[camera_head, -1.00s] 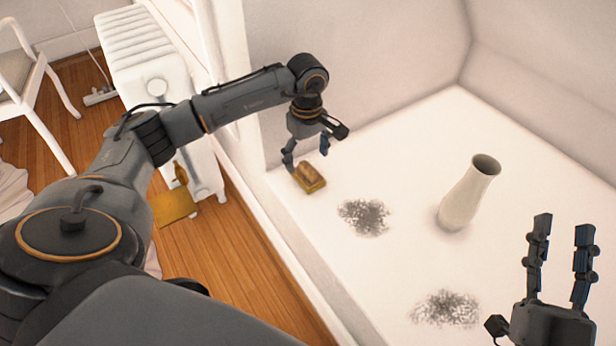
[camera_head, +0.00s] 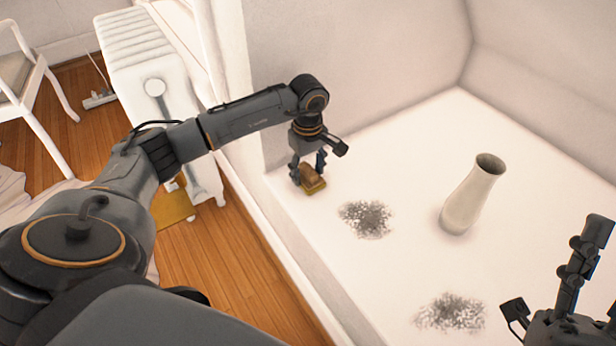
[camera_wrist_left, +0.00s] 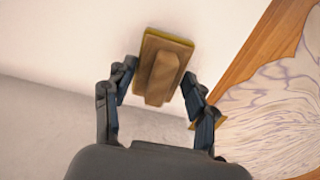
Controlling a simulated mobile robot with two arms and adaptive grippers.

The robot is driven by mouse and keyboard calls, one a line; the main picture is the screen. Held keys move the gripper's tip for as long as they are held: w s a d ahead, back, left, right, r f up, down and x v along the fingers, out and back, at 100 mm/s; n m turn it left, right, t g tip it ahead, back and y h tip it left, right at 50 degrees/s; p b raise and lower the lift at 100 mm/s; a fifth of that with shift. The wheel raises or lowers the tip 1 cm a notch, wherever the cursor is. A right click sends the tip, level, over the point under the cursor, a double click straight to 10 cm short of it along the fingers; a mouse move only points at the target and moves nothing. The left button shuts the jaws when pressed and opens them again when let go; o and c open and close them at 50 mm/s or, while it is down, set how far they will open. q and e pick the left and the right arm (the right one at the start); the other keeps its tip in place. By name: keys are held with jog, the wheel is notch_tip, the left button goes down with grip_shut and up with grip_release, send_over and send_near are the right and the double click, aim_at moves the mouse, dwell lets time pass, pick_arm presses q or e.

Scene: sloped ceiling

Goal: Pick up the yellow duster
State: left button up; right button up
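The yellow duster (camera_head: 314,187) lies at the far left corner of the white surface. It has a brown block handle on a yellow base. My left gripper (camera_head: 308,162) is right above it, fingers pointing down, one on each side of the handle. In the left wrist view the duster (camera_wrist_left: 165,70) sits slightly tilted between the fingertips of the left gripper (camera_wrist_left: 158,72). The fingers are partly closed, with a gap beside the handle; firm contact does not show. My right gripper (camera_head: 592,250) is at the lower right, cut off by the frame edge, fingers apart and empty.
A pale vase (camera_head: 470,200) stands upright on the white surface (camera_head: 400,275). Two dark speckled patches (camera_head: 366,218) (camera_head: 450,312) lie on it. Walls rise behind. On the floor at left are a white radiator (camera_head: 150,70), a yellow flat object (camera_head: 172,207) and a white chair (camera_head: 35,85).

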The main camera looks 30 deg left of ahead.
pick_arm(q)
jog(key=shift+s, duration=0.1)
jog(key=c, duration=0.7)
grip_shut()
jog(key=shift+f, duration=0.1)
